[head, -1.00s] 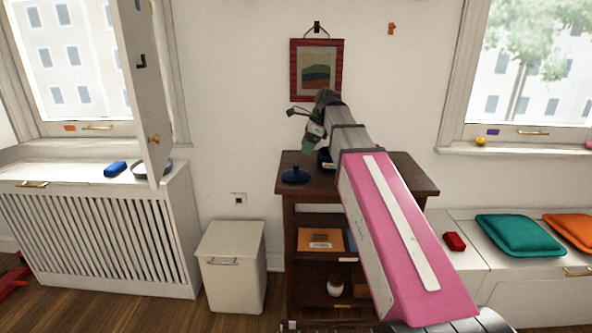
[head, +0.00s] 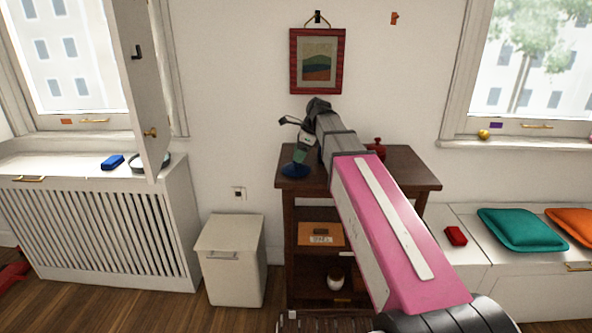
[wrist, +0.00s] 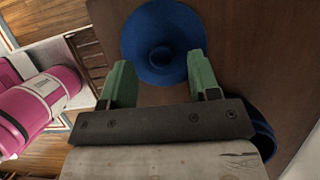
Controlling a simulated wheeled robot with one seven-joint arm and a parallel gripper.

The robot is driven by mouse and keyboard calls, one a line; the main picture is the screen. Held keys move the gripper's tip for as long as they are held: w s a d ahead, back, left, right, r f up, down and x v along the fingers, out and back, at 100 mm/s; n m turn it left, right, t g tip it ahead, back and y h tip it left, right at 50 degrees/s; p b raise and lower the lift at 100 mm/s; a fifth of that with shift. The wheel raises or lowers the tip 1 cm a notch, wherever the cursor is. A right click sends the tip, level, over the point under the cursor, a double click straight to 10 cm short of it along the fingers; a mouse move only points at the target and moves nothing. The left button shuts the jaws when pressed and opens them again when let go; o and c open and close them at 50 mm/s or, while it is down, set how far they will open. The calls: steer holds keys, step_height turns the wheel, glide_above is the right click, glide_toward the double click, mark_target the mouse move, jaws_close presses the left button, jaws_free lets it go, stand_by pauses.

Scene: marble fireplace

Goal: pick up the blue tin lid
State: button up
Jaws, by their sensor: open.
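The blue tin lid (wrist: 160,28) lies on the dark wooden shelf top, round with a small knob in its middle. In the head view the lid (head: 294,171) is at the left front corner of the shelf top, partly hidden by my gripper. My gripper (wrist: 160,72) is open, and its two green fingers point toward the lid. The head view shows my gripper (head: 300,160) right above the lid.
The dark shelf top (head: 410,178) also bears a blue round thing (wrist: 263,135) beside my gripper and a red knobbed thing (head: 377,146) behind my arm. A framed picture (head: 317,61) hangs above. A white bin (head: 230,262) stands left of the shelf.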

steer(key=x, duration=0.3)
steer(key=shift+f, duration=0.15)
steer(key=c, duration=1)
steer(key=shift+r, duration=0.8)
step_height(320, 180, up, 2)
steer(key=shift+w+r, duration=0.1)
steer(key=shift+r, duration=0.1)
steer(key=s+a+r, duration=0.6)
steer(key=s+r, duration=0.1)
steer(key=s, duration=0.2)
steer(key=r+m+t, duration=0.1)
steer(key=r+m, duration=0.1)
steer(key=m, duration=0.1)
glide_above(300, 167)
steer(key=w+d+m, duration=0.1)
steer(key=w+d, duration=0.3)
steer(key=d, duration=0.2)
steer(key=w+d+r+m+t, duration=0.1)
steer(key=w+d+m, duration=0.1)
steer(key=w+d, duration=0.2)
steer(key=d, duration=0.2)
steer(key=shift+d, duration=0.35)
